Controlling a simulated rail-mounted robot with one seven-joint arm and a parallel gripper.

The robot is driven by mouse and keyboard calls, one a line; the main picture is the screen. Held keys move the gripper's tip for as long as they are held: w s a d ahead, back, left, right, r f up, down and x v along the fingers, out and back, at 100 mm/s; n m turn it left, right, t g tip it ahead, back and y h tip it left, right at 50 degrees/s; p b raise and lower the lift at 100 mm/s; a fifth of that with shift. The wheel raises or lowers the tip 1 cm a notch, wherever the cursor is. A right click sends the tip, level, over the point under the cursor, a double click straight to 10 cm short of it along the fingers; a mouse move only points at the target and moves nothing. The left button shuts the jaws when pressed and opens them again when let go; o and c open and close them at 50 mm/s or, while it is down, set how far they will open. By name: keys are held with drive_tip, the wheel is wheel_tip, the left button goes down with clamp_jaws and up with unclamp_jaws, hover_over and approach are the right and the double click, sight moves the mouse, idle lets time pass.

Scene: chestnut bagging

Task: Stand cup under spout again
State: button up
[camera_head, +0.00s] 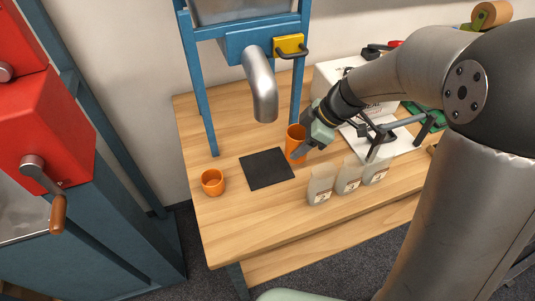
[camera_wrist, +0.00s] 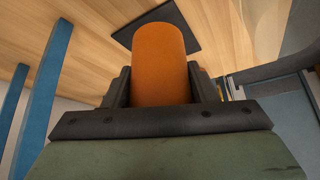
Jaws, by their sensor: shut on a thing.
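An orange cup (camera_head: 296,138) is held in my gripper (camera_head: 302,148), to the right of the spout. In the wrist view the orange cup (camera_wrist: 160,62) stands between the two dark fingers of my gripper (camera_wrist: 160,88), which are shut on it. The metal spout (camera_head: 263,92) hangs from the blue frame, its mouth pointing down. A black square mat (camera_head: 267,169) lies on the table below the spout, and its surface is bare. The mat (camera_wrist: 190,22) also shows beyond the cup in the wrist view. I cannot tell whether the cup's base touches the table.
A second, shorter orange cup (camera_head: 212,182) stands left of the mat. Several filled bags (camera_head: 348,180) stand right of the mat on the wooden table (camera_head: 245,222). A blue frame leg (camera_head: 200,100) rises at the back left. A yellow slide gate (camera_head: 290,44) sits beside the spout.

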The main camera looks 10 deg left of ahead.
wheel_tip(320, 180, down, 4)
drive_tip(key=shift+f, duration=0.1)
drive_tip(key=a, duration=0.2)
drive_tip(key=a+p, duration=0.1)
drive_tip(key=shift+s+a+f, duration=0.15)
drive_tip(key=shift+s+a, duration=0.1)
drive_tip(key=shift+a, duration=0.1)
drive_tip(key=shift+a+p, duration=0.35)
drive_tip(key=shift+a, duration=0.45)
drive_tip(key=a, duration=0.1)
drive_tip(key=a+p, duration=0.1)
drive_tip(key=shift+s+a, duration=0.2)
drive_tip(key=shift+a, duration=0.2)
drive_tip(key=shift+f, duration=0.7)
drive_tip(key=shift+d+f, duration=0.1)
drive_tip(key=shift+f, duration=0.1)
drive_tip(key=o, duration=1.4)
